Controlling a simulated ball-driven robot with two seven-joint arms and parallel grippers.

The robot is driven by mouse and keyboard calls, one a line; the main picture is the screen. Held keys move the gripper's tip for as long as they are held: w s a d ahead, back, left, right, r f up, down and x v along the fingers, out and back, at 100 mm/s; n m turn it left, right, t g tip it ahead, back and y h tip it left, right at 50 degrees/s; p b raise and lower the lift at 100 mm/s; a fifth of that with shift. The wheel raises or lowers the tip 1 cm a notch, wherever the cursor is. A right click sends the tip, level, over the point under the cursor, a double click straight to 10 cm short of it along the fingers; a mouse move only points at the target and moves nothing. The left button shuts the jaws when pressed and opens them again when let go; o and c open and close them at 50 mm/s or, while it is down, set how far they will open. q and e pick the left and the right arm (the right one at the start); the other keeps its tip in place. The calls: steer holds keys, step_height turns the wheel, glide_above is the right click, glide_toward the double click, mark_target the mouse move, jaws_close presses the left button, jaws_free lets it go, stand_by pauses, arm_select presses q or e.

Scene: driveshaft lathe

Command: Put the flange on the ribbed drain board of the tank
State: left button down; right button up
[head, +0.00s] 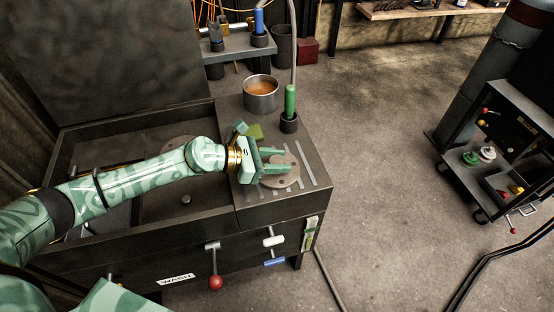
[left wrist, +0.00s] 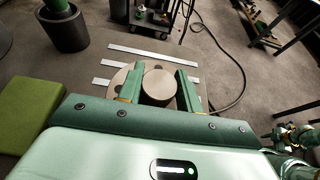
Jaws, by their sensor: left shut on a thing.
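The flange (head: 282,181) is a round tan-grey disc with bolt holes and a raised hub. The hub (left wrist: 159,84) sits between the two fingers of my left gripper (head: 274,161), which is shut on it. The left wrist view shows the left gripper (left wrist: 159,88) from behind. The flange is level over the ribbed drain board (head: 318,180), the tank's right-hand top with pale parallel ribs. It covers part of several ribs. I cannot tell whether it touches them. Part of my right arm shows at the lower right of the left wrist view; its jaws are unclear.
A green sponge (head: 255,132), a green-handled brush in a dark cup (head: 289,124) and a pot of orange liquid (head: 261,96) stand behind the flange. The open tank basin (head: 135,210) lies to the left. A trolley (head: 480,180) stands far right, across clear floor.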

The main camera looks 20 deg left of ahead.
arm_select(q)
steer(key=c, duration=0.9)
jaws_free()
steer(key=shift+c, duration=0.2)
steer(key=shift+r, duration=0.15)
steer(key=v, duration=1.2)
steer(key=shift+s+p, duration=0.1)
steer(key=shift+p, duration=0.2)
